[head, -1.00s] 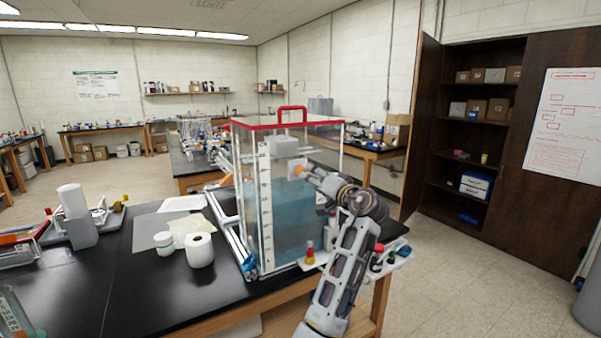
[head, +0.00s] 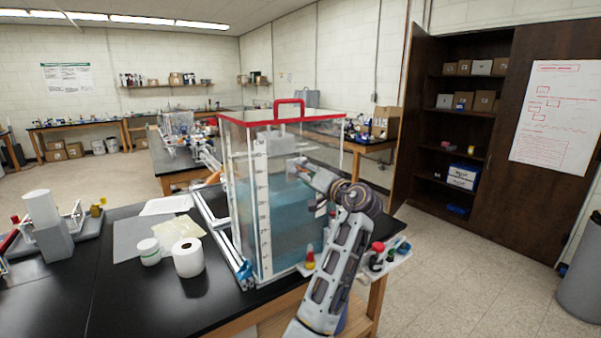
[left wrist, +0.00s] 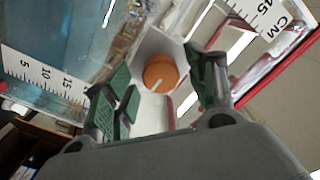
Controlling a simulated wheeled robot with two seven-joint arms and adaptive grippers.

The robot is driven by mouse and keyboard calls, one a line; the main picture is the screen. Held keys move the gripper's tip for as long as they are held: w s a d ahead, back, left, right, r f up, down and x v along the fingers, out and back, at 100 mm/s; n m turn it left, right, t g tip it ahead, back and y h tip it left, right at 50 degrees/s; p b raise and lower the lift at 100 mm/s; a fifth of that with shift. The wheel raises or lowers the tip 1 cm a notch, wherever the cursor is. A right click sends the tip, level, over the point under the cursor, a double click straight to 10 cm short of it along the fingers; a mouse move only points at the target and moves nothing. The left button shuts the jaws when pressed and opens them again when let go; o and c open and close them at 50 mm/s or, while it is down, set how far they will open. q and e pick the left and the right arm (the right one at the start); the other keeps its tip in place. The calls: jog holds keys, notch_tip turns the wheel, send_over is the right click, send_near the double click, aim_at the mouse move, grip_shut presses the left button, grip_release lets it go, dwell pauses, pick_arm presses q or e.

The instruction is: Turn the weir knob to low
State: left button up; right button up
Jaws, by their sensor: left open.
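The weir knob (left wrist: 160,72) is a round orange dial with a white pointer line, on a pale mount at the tank in the left wrist view. My open left gripper (left wrist: 161,66) has its green-padded fingers on either side of the knob, with a visible gap on both sides. I cannot tell how deep the fingers reach. In the head view my left gripper (head: 306,170) is at the upper part of the clear tank (head: 262,235), which has a red rim and blue water. The knob is hidden there. No low mark is readable. My right gripper is out of view.
A white roll (head: 188,258) and a white jar (head: 149,252) stand on the black bench (head: 190,318) left of the tank. A small side shelf (head: 398,256) with bottles lies close to my left arm. Open floor lies right of the bench.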

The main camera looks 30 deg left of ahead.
pick_arm(q)
jog(key=shift+a, duration=0.15)
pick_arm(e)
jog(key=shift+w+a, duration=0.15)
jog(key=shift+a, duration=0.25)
pick_arm(q)
jog(key=shift+r, duration=0.1)
jog(key=c, duration=1)
jog(key=shift+n+b, duration=0.5)
jog(key=shift+b, duration=0.5)
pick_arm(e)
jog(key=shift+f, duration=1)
pick_arm(q)
jog(key=o, duration=1)
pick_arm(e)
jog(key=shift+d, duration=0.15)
